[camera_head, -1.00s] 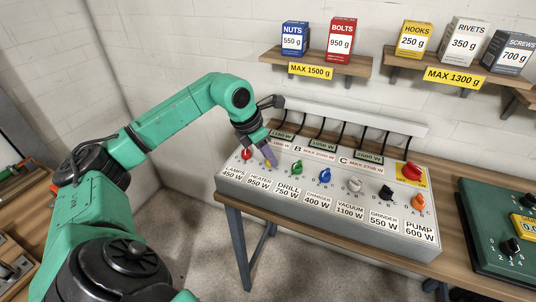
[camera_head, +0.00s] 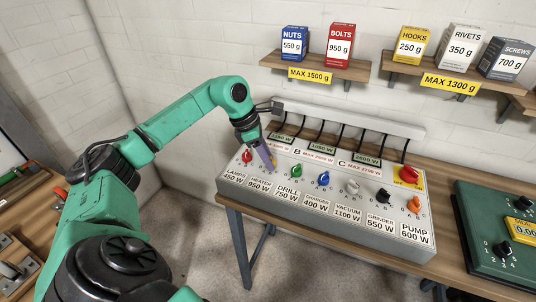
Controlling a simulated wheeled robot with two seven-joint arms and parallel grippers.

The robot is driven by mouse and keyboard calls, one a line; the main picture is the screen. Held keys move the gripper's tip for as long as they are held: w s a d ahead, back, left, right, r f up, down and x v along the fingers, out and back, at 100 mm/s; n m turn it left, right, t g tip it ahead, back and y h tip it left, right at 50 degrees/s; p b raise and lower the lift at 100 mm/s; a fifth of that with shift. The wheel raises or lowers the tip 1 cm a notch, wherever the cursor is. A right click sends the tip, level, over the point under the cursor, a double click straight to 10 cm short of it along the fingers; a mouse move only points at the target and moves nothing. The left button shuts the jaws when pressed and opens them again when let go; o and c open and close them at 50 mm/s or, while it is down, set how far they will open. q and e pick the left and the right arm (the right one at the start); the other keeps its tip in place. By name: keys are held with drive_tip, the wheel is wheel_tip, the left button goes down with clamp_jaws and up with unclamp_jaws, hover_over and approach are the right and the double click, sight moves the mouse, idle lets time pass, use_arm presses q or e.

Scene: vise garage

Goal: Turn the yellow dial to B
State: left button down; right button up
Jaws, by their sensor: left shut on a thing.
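The grey switch panel (camera_head: 330,224) stands on the bench and carries a row of coloured dials. My left gripper (camera_head: 268,159) points down at the panel, its fingers shut over the HEATER 950 W dial place, between the red LAMPS dial (camera_head: 247,157) and the green DRILL dial (camera_head: 296,171). The fingers hide the yellow dial there, so its pointer and setting cannot be read. The headings B (camera_head: 297,152) and C (camera_head: 341,163) show along the top of the panel. My right gripper is not in view.
Blue (camera_head: 323,178), white (camera_head: 352,188), black (camera_head: 383,196) and orange (camera_head: 413,204) dials continue to the right. A red switch (camera_head: 409,174) sits on a yellow plate. Black cables run behind. A green device (camera_head: 492,262) stands at the right; shelves with boxes hang above.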

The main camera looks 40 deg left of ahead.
use_arm(q)
drive_tip(key=shift+w+a+r+m+g+h+p, duration=0.15)
drive_tip(key=shift+m+p, duration=0.1)
drive_tip(key=shift+m, duration=0.35)
drive_tip(key=shift+d+m+g+h+p, duration=0.15)
drive_tip(key=shift+m+p, duration=0.1)
drive_tip(key=shift+m, duration=0.35)
drive_tip(key=shift+a, duration=0.1)
drive_tip(key=c, duration=0.5)
unclamp_jaws()
drive_tip(key=shift+c, duration=0.2)
drive_tip(key=v, duration=1.4)
drive_tip(key=shift+r, duration=0.2)
